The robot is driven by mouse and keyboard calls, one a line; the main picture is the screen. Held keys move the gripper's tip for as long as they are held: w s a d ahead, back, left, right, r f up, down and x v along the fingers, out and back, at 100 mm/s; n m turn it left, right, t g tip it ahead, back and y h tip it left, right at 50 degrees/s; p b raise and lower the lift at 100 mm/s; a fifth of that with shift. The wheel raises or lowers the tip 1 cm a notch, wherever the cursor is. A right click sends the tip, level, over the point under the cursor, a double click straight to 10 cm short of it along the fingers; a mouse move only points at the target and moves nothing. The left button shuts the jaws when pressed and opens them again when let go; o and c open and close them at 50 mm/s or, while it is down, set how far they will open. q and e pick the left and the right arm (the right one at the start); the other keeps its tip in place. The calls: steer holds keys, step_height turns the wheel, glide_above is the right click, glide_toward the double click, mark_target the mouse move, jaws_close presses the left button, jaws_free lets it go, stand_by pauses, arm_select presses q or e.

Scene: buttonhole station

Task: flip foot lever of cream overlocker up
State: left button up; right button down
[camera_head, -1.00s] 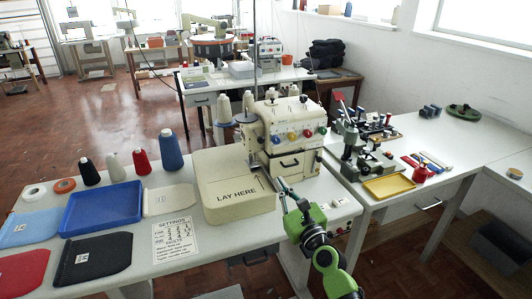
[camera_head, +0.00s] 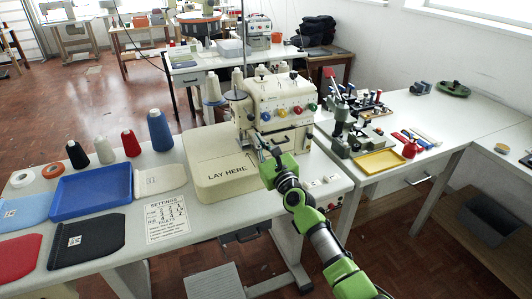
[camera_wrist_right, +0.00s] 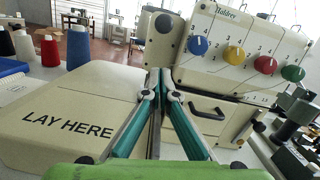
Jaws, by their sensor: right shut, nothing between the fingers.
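The cream overlocker (camera_head: 282,97) stands on the white table, with blue, yellow, red and green dials on its front. It also fills the upper right of the right wrist view (camera_wrist_right: 240,42). My right gripper (camera_head: 262,141) is shut and empty, its fingertips close to the machine's left front, by the sewing area. In the right wrist view the teal fingers (camera_wrist_right: 158,82) meet in front of the machine, beside the LAY HERE plate (camera_wrist_right: 65,107). I cannot tell whether the tips touch anything. The foot lever is not clearly distinguishable; the fingers may cover it. My left gripper is out of view.
Thread cones (camera_head: 160,130), a blue tray (camera_head: 95,196) and cloth pieces lie left of the machine. A settings card (camera_head: 166,216) lies in front. On the right table are a green machine (camera_head: 350,130) and a yellow tray (camera_head: 379,162).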

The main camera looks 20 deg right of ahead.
mark_target(248, 113)
steer(key=r+p, duration=0.3)
steer(key=r, duration=0.1)
steer(key=shift+w+a, duration=0.3)
steer(key=shift+a, duration=0.05)
steer(key=shift+p, duration=0.3)
